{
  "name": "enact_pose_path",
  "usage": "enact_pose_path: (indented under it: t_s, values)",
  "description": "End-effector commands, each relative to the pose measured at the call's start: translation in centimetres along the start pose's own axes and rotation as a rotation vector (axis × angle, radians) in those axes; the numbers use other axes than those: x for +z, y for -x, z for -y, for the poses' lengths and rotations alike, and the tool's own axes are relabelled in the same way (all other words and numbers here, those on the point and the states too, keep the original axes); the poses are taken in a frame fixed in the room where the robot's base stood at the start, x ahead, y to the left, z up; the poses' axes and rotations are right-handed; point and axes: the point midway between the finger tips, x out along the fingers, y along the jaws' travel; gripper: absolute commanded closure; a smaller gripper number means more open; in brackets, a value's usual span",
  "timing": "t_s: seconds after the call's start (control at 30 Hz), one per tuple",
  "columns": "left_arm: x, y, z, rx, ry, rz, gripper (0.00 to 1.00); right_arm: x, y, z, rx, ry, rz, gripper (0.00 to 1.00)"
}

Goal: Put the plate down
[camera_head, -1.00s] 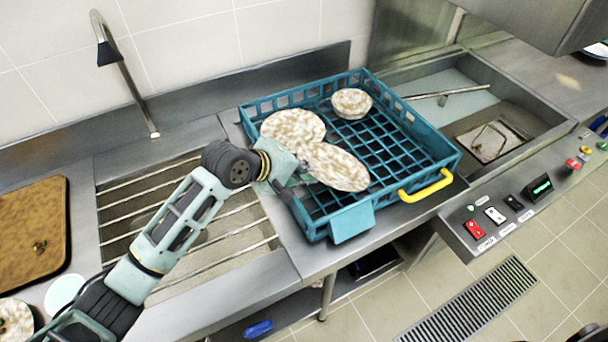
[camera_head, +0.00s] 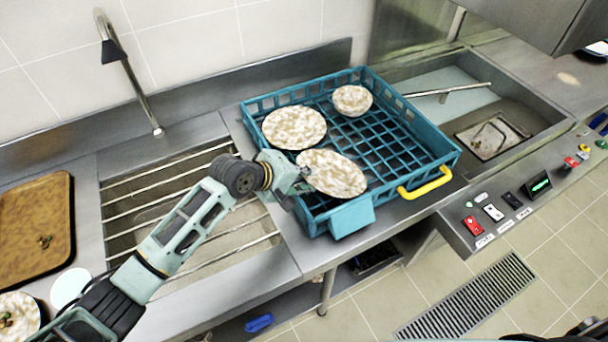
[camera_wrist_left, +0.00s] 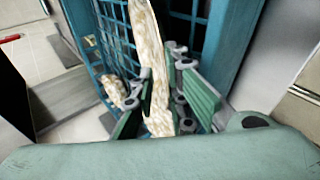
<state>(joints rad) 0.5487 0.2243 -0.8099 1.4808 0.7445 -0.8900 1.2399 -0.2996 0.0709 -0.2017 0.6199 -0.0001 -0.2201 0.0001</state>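A speckled white-brown plate (camera_head: 331,174) lies in the front left part of the blue rack (camera_head: 408,112), at my left gripper (camera_head: 300,182). In the left wrist view the plate (camera_wrist_left: 155,75) shows nearly edge-on between the two fingers of my left gripper (camera_wrist_left: 165,108). The fingers stand apart, with a gap between the plate and the right-hand finger. Whether the other finger touches the plate is hard to tell. My right gripper is not in view.
Another speckled plate (camera_head: 294,127) and a small bowl (camera_head: 352,100) sit further back in the rack. The rack's right part is empty. A sink with bars (camera_head: 180,215) is to the left, beside a brown tray (camera_head: 35,225). A yellow handle (camera_head: 425,184) is on the rack's front.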

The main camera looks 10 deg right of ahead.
Motion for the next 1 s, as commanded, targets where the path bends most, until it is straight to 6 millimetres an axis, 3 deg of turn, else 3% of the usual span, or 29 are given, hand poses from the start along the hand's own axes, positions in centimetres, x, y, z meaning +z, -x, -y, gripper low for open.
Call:
enact_pose_path:
  t_s: [0.33, 0.8, 1.0]
  values:
    - [-0.1, 1.3, -0.2, 0.003, -0.002, 0.0, 0.88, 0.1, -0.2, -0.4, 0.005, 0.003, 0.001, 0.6]
    - [-0.1, 10.0, -0.1, 0.002, -0.002, -0.002, 0.88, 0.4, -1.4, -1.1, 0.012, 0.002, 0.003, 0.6]
    - [0.0, 11.9, -0.1, 0.001, -0.001, 0.0, 0.88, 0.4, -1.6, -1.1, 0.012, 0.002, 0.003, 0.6]
